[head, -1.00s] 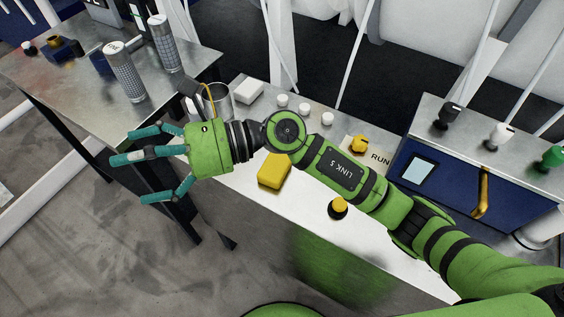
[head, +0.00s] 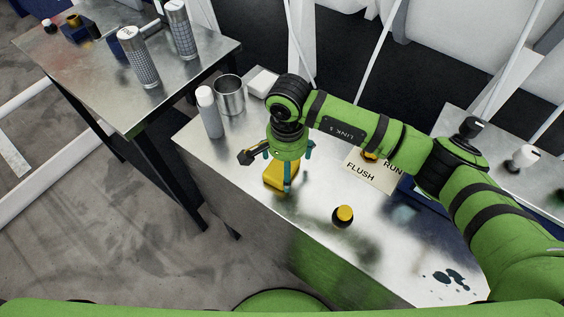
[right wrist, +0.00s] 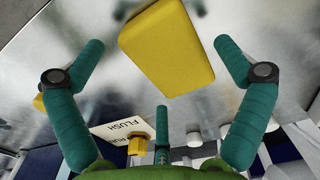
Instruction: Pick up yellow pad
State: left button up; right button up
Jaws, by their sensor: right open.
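The yellow pad (head: 274,180) is a rounded yellow block lying on the metal bench top, partly hidden behind a finger of my right gripper in the head view. My right gripper (head: 286,172) points down over the pad, its teal fingers spread. In the right wrist view the pad (right wrist: 166,46) lies at the top, between and beyond the two outer fingers of the open gripper (right wrist: 159,46). I see a gap on both sides of it, and nothing is held. My left gripper is not in view.
A white bottle (head: 209,113) and a metal cup (head: 229,95) stand left of and behind the gripper. A black-and-yellow knob (head: 343,216) stands to its right. A RUN/FLUSH card (head: 370,172) lies under my arm. Dark stains (head: 450,279) mark the bench's near right.

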jog(key=shift+f, duration=0.9)
jog(key=c, duration=0.8)
jog(key=shift+c, duration=0.2)
jog(key=shift+w+r+b, duration=0.1)
jog(key=shift+r+b, duration=0.2)
jog(key=shift+r, duration=0.25)
notch_tip(320, 180, up, 3)
jog(key=shift+f+b, duration=0.2)
jog(key=shift+b, duration=0.55)
jog(key=s+d+r+b, duration=0.2)
jog(key=d+r+b, duration=0.2)
jog(key=d+r, duration=0.3)
jog(key=shift+s+d+r, duration=0.2)
jog(key=shift+s+d, duration=0.2)
jog(key=shift+d, duration=1.75)
jog(key=shift+c, duration=0.4)
